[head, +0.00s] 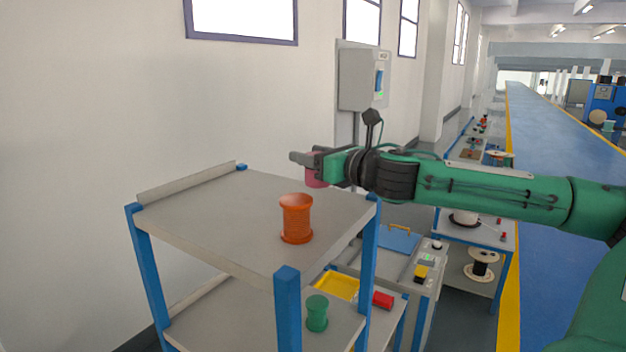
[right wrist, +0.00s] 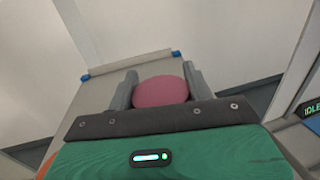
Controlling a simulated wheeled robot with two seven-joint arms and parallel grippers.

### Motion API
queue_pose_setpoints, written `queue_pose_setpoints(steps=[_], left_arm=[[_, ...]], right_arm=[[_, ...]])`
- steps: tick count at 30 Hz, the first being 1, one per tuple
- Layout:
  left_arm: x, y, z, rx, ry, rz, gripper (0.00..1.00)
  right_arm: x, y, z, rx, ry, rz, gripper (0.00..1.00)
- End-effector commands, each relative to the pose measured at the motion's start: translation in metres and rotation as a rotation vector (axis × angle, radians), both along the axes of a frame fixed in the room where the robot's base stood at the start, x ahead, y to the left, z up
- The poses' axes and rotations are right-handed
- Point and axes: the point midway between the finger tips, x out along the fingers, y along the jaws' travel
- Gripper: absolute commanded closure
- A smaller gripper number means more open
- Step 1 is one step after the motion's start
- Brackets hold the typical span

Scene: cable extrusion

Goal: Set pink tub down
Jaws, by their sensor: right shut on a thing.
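The pink tub (head: 316,177) is in my right gripper (head: 304,158), at the far right corner of the grey shelf top in the head view. In the right wrist view the tub (right wrist: 160,91) sits between the two grey fingers, which press on its sides. Most of the tub is hidden by the gripper in the head view. I cannot tell whether its bottom touches the shelf. The grey shelf top (head: 210,215) has blue corner posts. My left gripper is not in view.
An orange spool (head: 297,218) stands on the shelf top, right of its middle. The left and back of the top are clear. A raised lip (head: 187,182) runs along the back left edge. A green spool (head: 317,313) and yellow tray (head: 337,286) are lower down.

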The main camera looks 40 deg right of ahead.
Motion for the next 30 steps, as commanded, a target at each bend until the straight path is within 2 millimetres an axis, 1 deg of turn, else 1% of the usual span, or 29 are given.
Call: queue_pose_setpoints(steps=[1,3,8,13,16,19,26,29,30], left_arm=[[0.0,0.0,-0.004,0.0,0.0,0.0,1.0],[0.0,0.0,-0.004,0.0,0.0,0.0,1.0],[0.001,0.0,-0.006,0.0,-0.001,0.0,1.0],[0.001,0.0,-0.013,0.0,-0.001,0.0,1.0],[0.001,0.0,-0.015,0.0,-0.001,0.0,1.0],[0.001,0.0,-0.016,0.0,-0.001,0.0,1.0],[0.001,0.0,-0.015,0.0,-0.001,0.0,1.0],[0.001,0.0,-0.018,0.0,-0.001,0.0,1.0],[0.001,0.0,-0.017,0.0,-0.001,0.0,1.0]], right_arm=[[0.0,-0.001,-0.007,0.0,-0.002,-0.001,0.72],[0.0,-0.001,-0.012,-0.001,-0.002,-0.001,0.72],[0.0,-0.001,-0.02,-0.001,-0.002,-0.001,0.72],[0.0,-0.001,-0.041,-0.001,-0.001,-0.002,0.72],[0.0,-0.001,-0.05,-0.001,-0.001,-0.001,0.72],[0.0,-0.001,-0.053,0.0,-0.001,-0.001,0.72],[0.0,-0.001,-0.053,0.0,0.0,-0.001,0.72],[0.0,-0.001,-0.057,0.0,0.0,-0.001,0.72],[0.0,-0.001,-0.055,0.0,0.0,-0.001,0.41]])
